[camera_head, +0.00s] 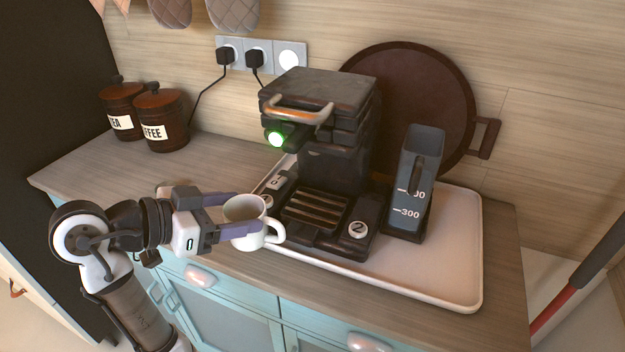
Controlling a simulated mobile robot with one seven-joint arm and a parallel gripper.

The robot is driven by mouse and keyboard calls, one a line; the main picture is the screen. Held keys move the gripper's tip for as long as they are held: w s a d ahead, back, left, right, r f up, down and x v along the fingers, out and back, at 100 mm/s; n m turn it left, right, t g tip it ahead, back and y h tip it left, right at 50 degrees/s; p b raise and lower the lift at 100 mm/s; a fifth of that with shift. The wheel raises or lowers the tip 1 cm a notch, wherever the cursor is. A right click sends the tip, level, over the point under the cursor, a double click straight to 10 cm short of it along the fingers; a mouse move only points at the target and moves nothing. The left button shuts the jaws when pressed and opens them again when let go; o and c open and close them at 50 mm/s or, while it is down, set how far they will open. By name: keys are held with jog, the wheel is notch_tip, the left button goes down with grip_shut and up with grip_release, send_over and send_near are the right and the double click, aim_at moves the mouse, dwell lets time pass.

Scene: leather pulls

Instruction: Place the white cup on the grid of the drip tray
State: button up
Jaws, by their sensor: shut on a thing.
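The white cup (246,232) is upright in my gripper (232,212), whose two purple fingers are shut on it from either side. The cup's handle points right, toward the machine. The drip tray's grid (317,207), made of several slats, is at the foot of the dark coffee machine (325,140), to the right of the cup and a little farther back. The cup and the grid are apart. The cup is near the front edge of the counter; its height above the surface is hard to tell.
A white tray (440,288) lies under the machine. A grey water container (416,175) and a button marked 2 (358,229) are right of the grid. The machine's green-lit head (277,139) overhangs nearby. Tea (121,108) and coffee (160,118) canisters stand back left.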

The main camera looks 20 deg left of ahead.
jog(key=w+d, duration=0.1)
jog(key=w, duration=0.2)
jog(key=w+d+p, duration=0.1)
jog(key=w+d, duration=0.1)
jog(key=w, duration=0.1)
jog(key=w+d, duration=0.2)
jog(key=w, duration=0.1)
jog(key=shift+d+p, duration=0.25)
jog(key=shift+p, duration=0.1)
jog(key=w+d, duration=0.1)
jog(key=w+d+p, duration=0.1)
jog(key=w, duration=0.1)
jog(key=shift+w+d, duration=0.15)
jog(key=shift+w, duration=0.05)
jog(key=shift+f, duration=0.2)
jog(key=shift+f, duration=0.15)
jog(key=o, duration=1.2)
